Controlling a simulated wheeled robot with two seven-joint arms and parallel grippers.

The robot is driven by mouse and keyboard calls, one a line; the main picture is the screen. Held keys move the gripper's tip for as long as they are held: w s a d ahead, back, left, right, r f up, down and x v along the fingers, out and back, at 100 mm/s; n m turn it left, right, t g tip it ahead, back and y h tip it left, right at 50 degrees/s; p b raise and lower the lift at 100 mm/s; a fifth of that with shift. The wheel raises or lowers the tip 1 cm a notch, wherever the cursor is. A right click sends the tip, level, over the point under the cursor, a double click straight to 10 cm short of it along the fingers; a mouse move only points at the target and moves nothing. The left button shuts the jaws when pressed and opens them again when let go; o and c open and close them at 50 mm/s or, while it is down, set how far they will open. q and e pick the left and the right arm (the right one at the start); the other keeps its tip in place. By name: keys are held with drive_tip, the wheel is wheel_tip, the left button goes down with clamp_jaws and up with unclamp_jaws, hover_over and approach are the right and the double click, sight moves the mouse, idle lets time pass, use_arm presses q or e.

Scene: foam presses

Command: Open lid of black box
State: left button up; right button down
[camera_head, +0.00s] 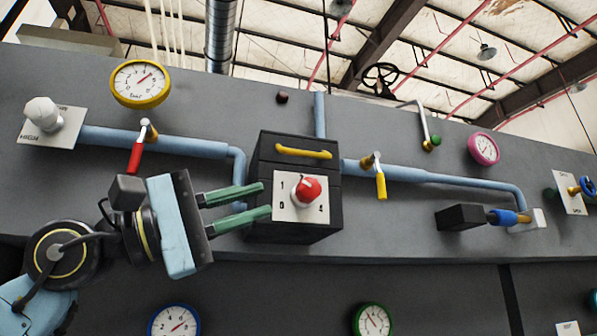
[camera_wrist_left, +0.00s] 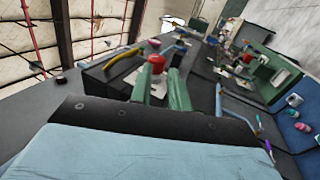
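The black box (camera_head: 265,230) is mounted on the grey panel in the middle of the head view. A yellow handle (camera_head: 303,152) runs across its upper part, and its lid looks closed. A white plate with a red knob (camera_head: 308,189) is on its front. My left gripper (camera_head: 267,200) has two green fingers spread apart, empty, at the left side of the box below the handle's height. In the left wrist view the fingers (camera_wrist_left: 158,95) point toward the red knob (camera_wrist_left: 156,62), with the yellow handle (camera_wrist_left: 123,61) to the left. My right gripper is in neither view.
Blue pipes (camera_head: 400,173) run on both sides of the box. A red-handled valve (camera_head: 137,154) is at the left and a yellow-handled valve (camera_head: 380,181) at the right. A yellow gauge (camera_head: 140,84) is at upper left. The panel below the box is clear down to the lower gauges.

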sight(290, 152)
use_arm(q)
drive_tip(key=s+a+r+m+t+y, duration=0.3)
drive_tip(key=a+r+t+y, duration=0.15)
drive_tip(key=r, duration=0.25)
drive_tip(key=shift+t+y, duration=0.25)
drive_tip(key=p+x, duration=0.3)
drive_tip(key=x, duration=1.1)
clamp_jaws()
